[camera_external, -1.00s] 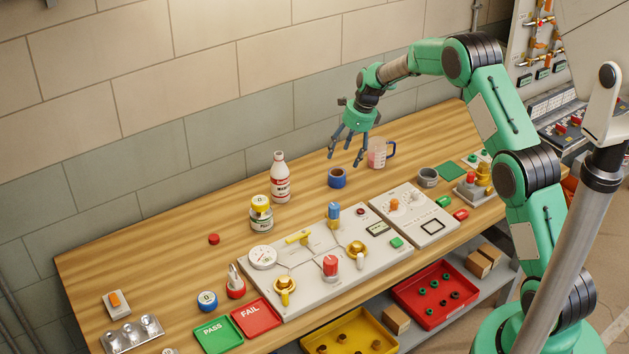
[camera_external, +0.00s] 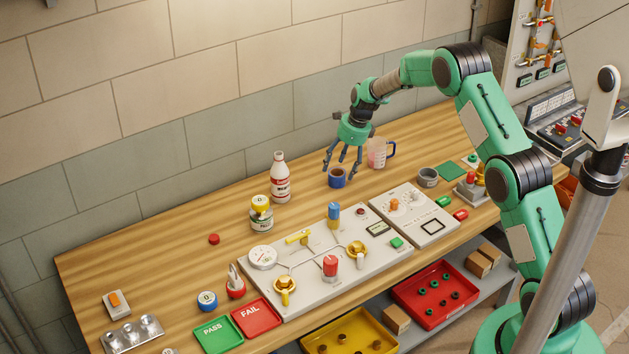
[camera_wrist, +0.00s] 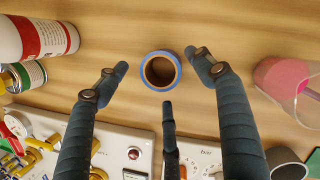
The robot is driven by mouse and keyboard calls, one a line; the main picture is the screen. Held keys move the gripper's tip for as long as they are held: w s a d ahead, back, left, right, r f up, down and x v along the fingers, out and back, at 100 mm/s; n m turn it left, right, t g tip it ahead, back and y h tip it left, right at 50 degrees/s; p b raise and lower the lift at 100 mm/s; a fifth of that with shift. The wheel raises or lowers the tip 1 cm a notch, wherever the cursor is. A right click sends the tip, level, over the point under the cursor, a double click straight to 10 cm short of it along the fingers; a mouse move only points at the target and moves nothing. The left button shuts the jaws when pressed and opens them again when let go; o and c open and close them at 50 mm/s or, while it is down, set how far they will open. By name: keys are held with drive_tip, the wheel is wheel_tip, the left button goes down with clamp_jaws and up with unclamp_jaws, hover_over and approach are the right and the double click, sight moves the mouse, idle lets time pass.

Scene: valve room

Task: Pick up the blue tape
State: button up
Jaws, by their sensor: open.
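The blue tape (camera_external: 337,181) is a short roll with a brown core, lying flat on the wooden bench. In the wrist view the blue tape (camera_wrist: 147,71) shows as a ring seen from above, near the middle. My gripper (camera_external: 342,169) is open, its fingers pointing down just above and around the tape. In the wrist view my gripper (camera_wrist: 160,85) has one finger to the left of the roll, one to the right and one below it in the picture. The fingers look apart from the tape, and nothing is held.
A pink-filled clear jug (camera_external: 378,153) stands close to the right of the gripper. A white and red bottle (camera_external: 280,180) stands to the left. A grey tape roll (camera_external: 428,177) is further right. A grey valve panel (camera_external: 310,265) lies in front. Bare wood surrounds the tape.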

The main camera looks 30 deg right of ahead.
sight(337, 172)
drive_tip(key=shift+x, duration=1.9)
drive_tip(key=shift+r, duration=0.1)
drive_tip(key=c, duration=1.2)
drive_tip(key=shift+o, duration=0.2)
wheel_tip(337, 172, up, 10)
drive_tip(key=shift+p, duration=0.3)
